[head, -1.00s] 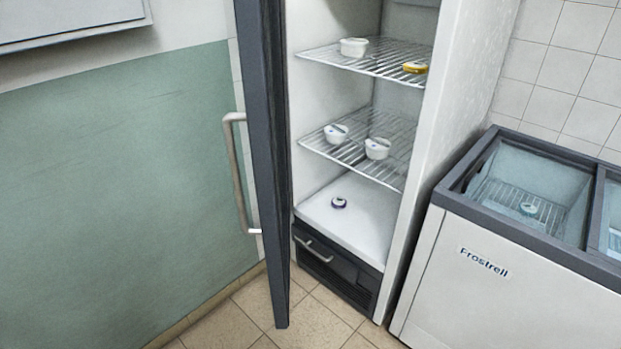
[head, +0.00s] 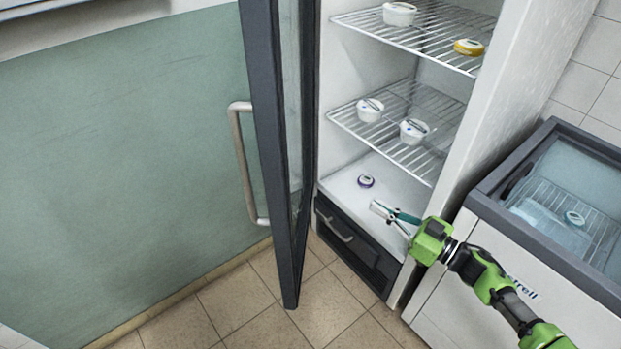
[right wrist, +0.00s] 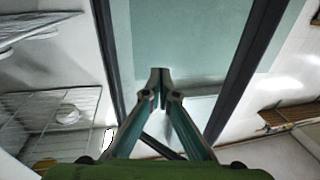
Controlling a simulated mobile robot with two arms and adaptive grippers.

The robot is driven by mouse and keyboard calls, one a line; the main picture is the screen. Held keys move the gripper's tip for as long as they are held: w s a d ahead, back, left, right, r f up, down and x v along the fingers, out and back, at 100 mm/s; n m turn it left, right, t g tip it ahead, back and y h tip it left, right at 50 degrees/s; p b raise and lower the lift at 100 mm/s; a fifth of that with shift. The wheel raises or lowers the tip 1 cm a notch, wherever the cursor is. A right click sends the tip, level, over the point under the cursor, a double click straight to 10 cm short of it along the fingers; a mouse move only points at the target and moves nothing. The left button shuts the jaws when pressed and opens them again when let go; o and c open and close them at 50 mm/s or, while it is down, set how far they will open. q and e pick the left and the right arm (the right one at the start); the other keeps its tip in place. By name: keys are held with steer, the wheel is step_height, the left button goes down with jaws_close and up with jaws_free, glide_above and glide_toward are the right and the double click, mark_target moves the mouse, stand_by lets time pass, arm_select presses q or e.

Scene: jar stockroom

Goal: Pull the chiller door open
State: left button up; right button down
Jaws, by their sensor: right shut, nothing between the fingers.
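The chiller door (head: 280,150), a dark-framed glass door, stands wide open, swung out to the left of the chiller (head: 335,85). Its metal bar handle (head: 240,165) is on the far side, toward the green wall. My right gripper (head: 378,210) is shut and empty in front of the chiller's lower opening, to the right of the door. In the right wrist view the shut fingertips (right wrist: 160,75) point at the door's glass (right wrist: 190,40), with the dark frame on both sides. I cannot tell whether they touch it. My left gripper is not in view.
Inside the chiller, white tubs (head: 399,14) and a yellow-topped one (head: 468,47) stand on wire shelves (head: 440,110). A small purple-rimmed item (head: 366,181) lies on its floor. A chest freezer (head: 480,195) stands close on the right. Tiled floor (head: 250,310) is free in front.

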step_height(320, 180, up, 8)
steer(key=s+a+r+n+g+y, duration=0.1)
steer(key=s+a+n+g+y, duration=0.2)
steer(key=n+g, duration=0.1)
steer(key=n+g+y+p, duration=0.1)
steer(key=n+g, duration=0.2)
steer(key=g, duration=0.3)
glide_toward(286, 192)
steer(key=a+p, duration=0.1)
steer(key=a, duration=0.1)
steer(key=a+p, duration=0.1)
steer(key=a, duration=0.1)
steer(key=w+a+p, duration=0.1)
steer(key=a+p, duration=0.1)
steer(key=shift+a+f, duration=0.1)
steer(key=shift+f, duration=0.1)
steer(key=shift+w+a+f, duration=0.1)
steer(key=shift+w+a, duration=0.05)
steer(key=shift+a, duration=0.25)
